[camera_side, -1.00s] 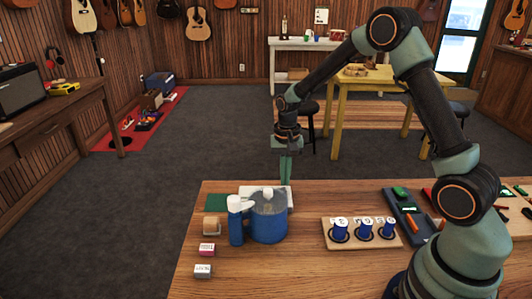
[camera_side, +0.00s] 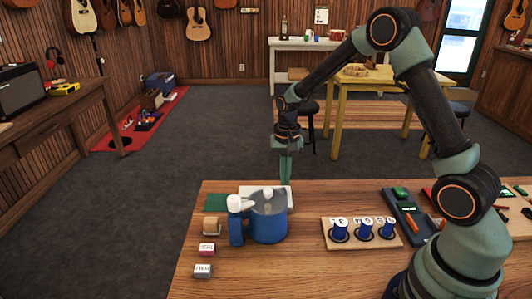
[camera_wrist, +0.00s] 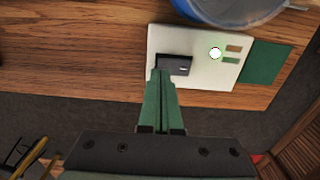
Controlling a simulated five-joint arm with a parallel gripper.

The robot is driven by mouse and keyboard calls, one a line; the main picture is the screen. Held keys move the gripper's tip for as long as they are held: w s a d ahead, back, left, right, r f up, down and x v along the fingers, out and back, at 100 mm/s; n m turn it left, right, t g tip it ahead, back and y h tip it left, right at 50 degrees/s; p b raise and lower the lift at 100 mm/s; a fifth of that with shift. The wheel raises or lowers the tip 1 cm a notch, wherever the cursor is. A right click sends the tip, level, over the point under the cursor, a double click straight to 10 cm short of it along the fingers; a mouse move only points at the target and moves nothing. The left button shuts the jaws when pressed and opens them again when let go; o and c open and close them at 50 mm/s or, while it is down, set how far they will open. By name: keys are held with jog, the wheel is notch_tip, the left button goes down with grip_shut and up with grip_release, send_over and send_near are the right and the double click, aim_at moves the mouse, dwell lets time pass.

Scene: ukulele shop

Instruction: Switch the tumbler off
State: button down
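The tumbler (camera_side: 268,222) is a blue drum with a blue-and-white motor part (camera_side: 236,222) at its left, on the near wooden table. Its edge (camera_wrist: 225,12) shows at the top of the wrist view. In the side view, my gripper (camera_side: 286,181) points down behind the drum.
A green mat (camera_wrist: 266,62) lies beside the plate. A wooden rack (camera_side: 362,234) with blue spools and a dark tray (camera_side: 408,215) lie to the right.

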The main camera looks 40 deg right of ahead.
jog(key=shift+f, duration=1.05)
dwell(0.6)
jog(key=shift+r, duration=3.55)
jog(key=s+a+r+n+t, duration=0.2)
jog(key=s+a+r+n, duration=0.1)
jog(key=s+r, duration=0.4)
jog(key=s+a+r+n+t, duration=0.3)
jog(key=s+a+r+n, duration=0.1)
jog(key=s+r+n, duration=0.2)
jog(key=shift+s+a+r+t, duration=0.3)
jog(key=shift+s+r, duration=0.3)
jog(key=shift+s, duration=0.55)
